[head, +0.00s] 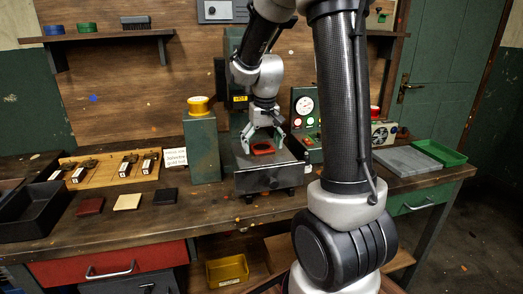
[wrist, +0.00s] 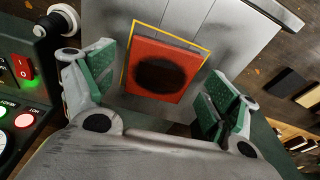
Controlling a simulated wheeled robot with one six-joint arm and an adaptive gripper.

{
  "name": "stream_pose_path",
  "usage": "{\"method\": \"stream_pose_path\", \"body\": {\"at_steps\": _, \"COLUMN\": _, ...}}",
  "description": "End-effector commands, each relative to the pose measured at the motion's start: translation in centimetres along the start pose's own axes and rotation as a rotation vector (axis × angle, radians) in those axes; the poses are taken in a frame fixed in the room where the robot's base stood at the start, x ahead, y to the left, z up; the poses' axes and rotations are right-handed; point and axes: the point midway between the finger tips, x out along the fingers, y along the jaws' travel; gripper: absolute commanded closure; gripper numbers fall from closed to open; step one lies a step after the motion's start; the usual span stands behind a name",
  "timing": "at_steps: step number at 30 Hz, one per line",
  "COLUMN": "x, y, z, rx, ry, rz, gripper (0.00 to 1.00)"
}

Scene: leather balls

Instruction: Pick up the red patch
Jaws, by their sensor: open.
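A bright red square patch (wrist: 187,52) with a round black mark in its middle lies on the grey plate of the machine, inside a yellow outline. It also shows in the head view (head: 263,151), below my gripper (head: 263,139). In the wrist view, my gripper (wrist: 157,96) is open. Its green-padded fingers stand to either side of the red patch, with a gap on both sides. A darker red square (head: 90,206) lies on the bench at the left, beside a cream square (head: 128,202) and a dark square (head: 165,196).
A green post with a yellow-topped cap (head: 199,105) stands left of the machine (head: 268,180). A gauge panel (head: 305,108) stands right behind it. A black tray (head: 30,213) is at far left, a green tray (head: 440,152) at far right. The bench front is mostly clear.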

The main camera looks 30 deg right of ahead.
Motion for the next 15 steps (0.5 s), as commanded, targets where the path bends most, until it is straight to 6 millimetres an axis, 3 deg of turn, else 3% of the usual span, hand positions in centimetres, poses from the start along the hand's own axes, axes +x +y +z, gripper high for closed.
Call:
{"method": "stream_pose_path", "body": {"at_steps": 3, "x": -0.03, "y": 0.0, "z": 0.0, "rx": 0.0, "ry": 0.0, "rz": 0.0, "gripper": 0.12}}
{"method": "stream_pose_path", "body": {"at_steps": 11, "x": -0.05, "y": -0.01, "z": 0.0, "rx": 0.0, "ry": 0.0, "rz": 0.0, "gripper": 0.6}}
{"method": "stream_pose_path", "body": {"at_steps": 15, "x": -0.06, "y": -0.01, "z": 0.0, "rx": 0.0, "ry": 0.0, "rz": 0.0, "gripper": 0.62}}
